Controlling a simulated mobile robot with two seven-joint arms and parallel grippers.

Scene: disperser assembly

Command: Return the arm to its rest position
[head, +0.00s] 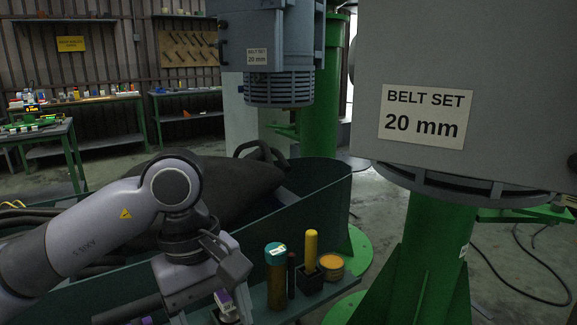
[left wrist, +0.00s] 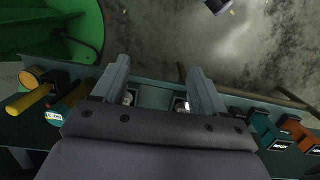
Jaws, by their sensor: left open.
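My left arm comes in from the left in the head view, with its wrist bent down over a green shelf edge. My left gripper (left wrist: 160,88) is open in the left wrist view, its two grey fingers apart. Two small pale items show near the fingers over the shelf, one by each; I cannot tell what they are. In the head view a small white and purple item (head: 227,306) lies close beside the gripper. My right gripper is in neither view.
A teal-topped cylinder (head: 276,272), a yellow-handled tool (head: 311,249) in a black holder and an orange-lidded tin (head: 331,265) stand right of the gripper. Orange blocks (left wrist: 292,128) sit at the wrist view's right. A grey machine head (head: 470,60) hangs at right.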

